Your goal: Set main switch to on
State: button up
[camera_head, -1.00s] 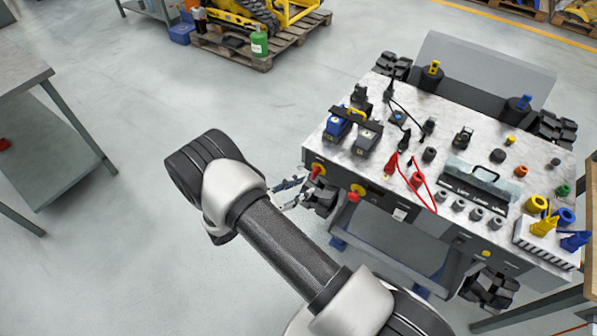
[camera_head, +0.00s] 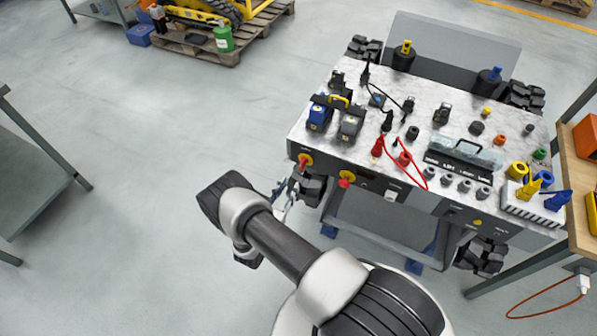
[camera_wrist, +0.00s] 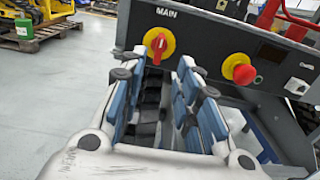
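The main switch (camera_wrist: 159,43) is a red handle on a round yellow plate under the label MAIN, on the dark front panel of the carrier. In the wrist view its handle stands close to upright, tilted slightly. In the head view the main switch (camera_head: 304,161) sits at the panel's left end. My gripper (camera_wrist: 158,70) is open and empty, with its blue-padded fingers apart just below and in front of the switch. No contact with the handle shows. In the head view my gripper (camera_head: 286,196) is near the panel's left corner, partly hidden by my arm.
A red mushroom button (camera_wrist: 244,74) on a yellow base is right of the switch. The carrier's marbled top (camera_head: 345,155) holds batteries, cables and several knobs. A workbench (camera_head: 567,170) stands at the right, a grey table (camera_head: 40,190) at the left. Floor left of the carrier is clear.

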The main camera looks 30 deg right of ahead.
aim_at(301, 167)
jog(key=b+x, duration=0.1)
jog(key=x, duration=0.7)
jog(key=shift+w+d, duration=0.25)
jog(key=shift+d, duration=0.1)
jog(key=shift+c, duration=0.5)
grip_shut()
